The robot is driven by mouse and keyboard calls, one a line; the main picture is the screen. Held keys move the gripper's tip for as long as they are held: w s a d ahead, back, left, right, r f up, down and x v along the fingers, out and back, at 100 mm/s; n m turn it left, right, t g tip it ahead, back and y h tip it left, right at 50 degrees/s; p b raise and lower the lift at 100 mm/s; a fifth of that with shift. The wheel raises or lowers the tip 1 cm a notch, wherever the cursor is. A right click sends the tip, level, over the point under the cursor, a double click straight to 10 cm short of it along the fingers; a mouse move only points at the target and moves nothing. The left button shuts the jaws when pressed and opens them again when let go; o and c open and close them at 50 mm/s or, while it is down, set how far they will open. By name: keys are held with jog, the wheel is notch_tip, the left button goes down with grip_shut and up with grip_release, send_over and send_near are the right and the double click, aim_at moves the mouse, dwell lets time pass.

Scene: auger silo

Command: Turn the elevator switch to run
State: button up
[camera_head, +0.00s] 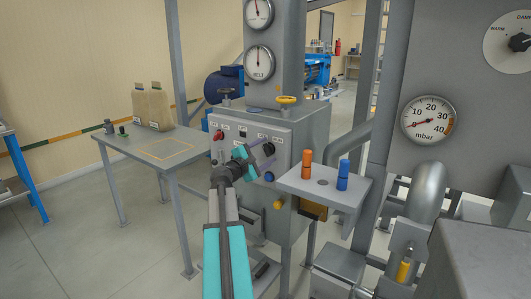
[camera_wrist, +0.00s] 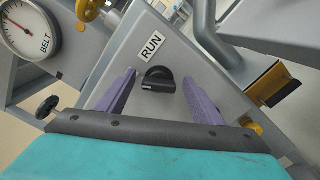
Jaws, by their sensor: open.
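The elevator switch is a black rotary knob (camera_wrist: 158,80) on the grey panel, with a RUN label (camera_wrist: 151,46) just above it in the wrist view. Its grip bar lies roughly level across the wrist picture and does not point at the label. In the head view the knob (camera_head: 269,149) sits at the panel's right side. My gripper (camera_head: 266,152) is in front of it. In the wrist view my gripper (camera_wrist: 160,77) is open, one purple finger on each side of the knob with gaps. I cannot tell how deep the fingertips reach.
A yellow handwheel (camera_head: 286,99) is above. A shelf with an orange cylinder (camera_head: 307,157) and a blue one (camera_head: 343,167) juts out close to the right. A table (camera_head: 182,143) stands left.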

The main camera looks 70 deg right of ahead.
jog(key=c, duration=1)
jog(key=shift+c, duration=0.2)
jog(key=shift+f+m+b, duration=0.15)
jog(key=shift+m+b, duration=0.15)
jog(key=shift+b, duration=0.3)
jog(key=shift+f+m+b, duration=0.15)
jog(key=shift+m+b, duration=0.25)
jog(key=shift+b, duration=0.3)
jog(key=m+b, duration=0.4)
jog(key=b, duration=0.2)
jog(key=shift+f, duration=0.2)
jog(key=m+b, duration=0.4)
jog(key=b, duration=0.1)
jog(key=shift+f+m+b, duration=0.1)
jog(key=shift+m+b, duration=1.1)
jog(key=shift+b, duration=0.05)
